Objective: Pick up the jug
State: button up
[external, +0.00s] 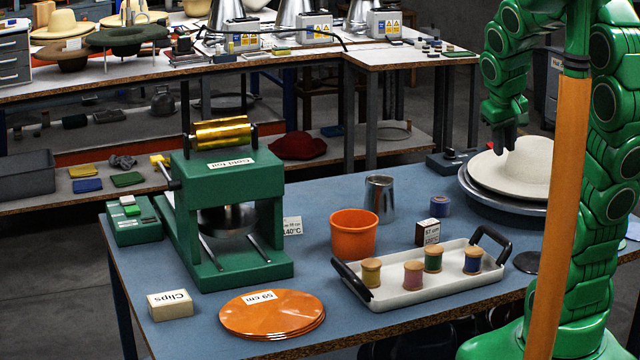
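The jug is most likely the shiny metal vessel (380,202), which stands upright on the blue-topped table behind the orange pot and the tray. Its handle, if it has one, does not show clearly. My gripper (507,143) hangs from my green arm at the upper right, pointing down. It is above and to the right of the jug, near the cream hat, and does not touch the jug. The fingers are small and dark, so I cannot tell how far apart they are.
An orange pot (354,234) stands just in front of the jug. A white tray (415,293) with several thread spools is nearby. A small dark box (427,232) and blue tape roll (440,206) lie to its right. A green press (228,185) stands left; a cream hat (515,172) lies right.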

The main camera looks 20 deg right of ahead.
jog(key=w+d+r+n+t, duration=0.1)
jog(key=w+d+r+t, duration=0.2)
jog(key=w, duration=0.8)
jog(key=w+d+r+n+t+h, duration=0.1)
jog(key=w+d+r+t, duration=0.2)
jog(key=w, duration=0.8)
jog(key=w+d+r+n+t, duration=0.1)
jog(key=w+d+r+t, duration=0.2)
jog(key=w, duration=0.8)
jog(key=w+a+r+n+t+y, duration=0.2)
jog(key=w+n+t+y, duration=0.25)
jog(key=w, duration=1.25)
jog(key=w+a+f+n+g+y, duration=0.1)
jog(key=w+a+f+n+y, duration=0.2)
jog(key=w+f+n+y, duration=0.25)
jog(key=n+g+y, duration=0.7)
jog(key=g, duration=0.4)
send_near(378, 176)
jog(key=w+f, duration=0.2)
jog(key=w, duration=0.3)
jog(key=shift+s+f+x, duration=0.1)
jog(key=shift+s+x, duration=0.05)
jog(key=shift+x, duration=1.8)
jog(key=shift+s+f+x, duration=0.1)
jog(key=shift+s+x, duration=0.1)
jog(key=shift+x, duration=1.75)
grip_shut()
